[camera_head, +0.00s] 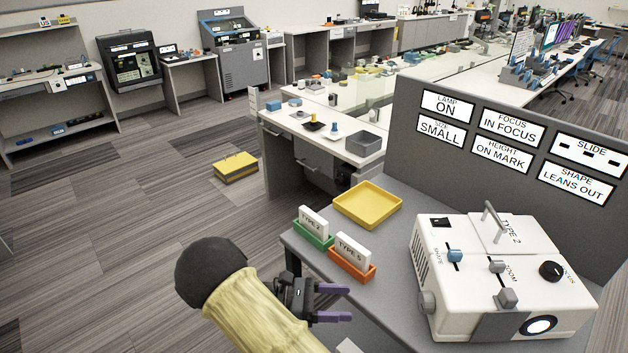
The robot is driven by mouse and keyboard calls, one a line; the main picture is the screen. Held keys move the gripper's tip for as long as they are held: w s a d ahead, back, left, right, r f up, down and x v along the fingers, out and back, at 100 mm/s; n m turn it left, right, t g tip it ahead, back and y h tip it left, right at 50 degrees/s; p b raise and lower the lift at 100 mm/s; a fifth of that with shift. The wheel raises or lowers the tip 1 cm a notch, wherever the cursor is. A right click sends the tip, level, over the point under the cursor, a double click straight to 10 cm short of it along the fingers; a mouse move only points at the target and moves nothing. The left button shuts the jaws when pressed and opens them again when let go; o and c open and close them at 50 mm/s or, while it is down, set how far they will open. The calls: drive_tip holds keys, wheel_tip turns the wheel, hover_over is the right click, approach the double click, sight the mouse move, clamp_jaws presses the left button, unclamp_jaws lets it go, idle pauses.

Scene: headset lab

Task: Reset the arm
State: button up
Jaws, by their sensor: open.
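My gripper (334,302) is in the lower middle of the head view, at the end of my arm, with its two purple fingers apart and nothing between them. It points right, in front of the orange holder and left of the white projector (487,265). The projector stands on the grey desk (397,267) and carries a "TYPE 2" label, blue and grey sliders and a black focus knob (551,271). Its lens faces the front. Whether the fingers touch the desk I cannot tell.
A green holder (313,236) with a "TYPE 2" card and an orange holder (351,267) with a "TYPE 5" card stand at the desk's left edge. A yellow tray (367,205) lies behind them. A grey panel with signs (501,122) rises behind the projector. Open floor lies left.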

drive_tip(key=s+d+r+m+t+y+p, duration=0.2)
drive_tip(key=s+d+r+m+y, duration=0.1)
drive_tip(key=r+m+y, duration=0.4)
drive_tip(key=s+d+r+m+t+y+p, duration=0.2)
drive_tip(key=s+r+m+y, duration=0.3)
drive_tip(key=m+y, duration=0.5)
drive_tip(key=shift+s+d+r+m+t+y+p, duration=0.15)
drive_tip(key=shift+d+r+m+t+y+p, duration=0.3)
drive_tip(key=shift+r+m+p, duration=0.55)
drive_tip(key=shift+d+f, duration=0.1)
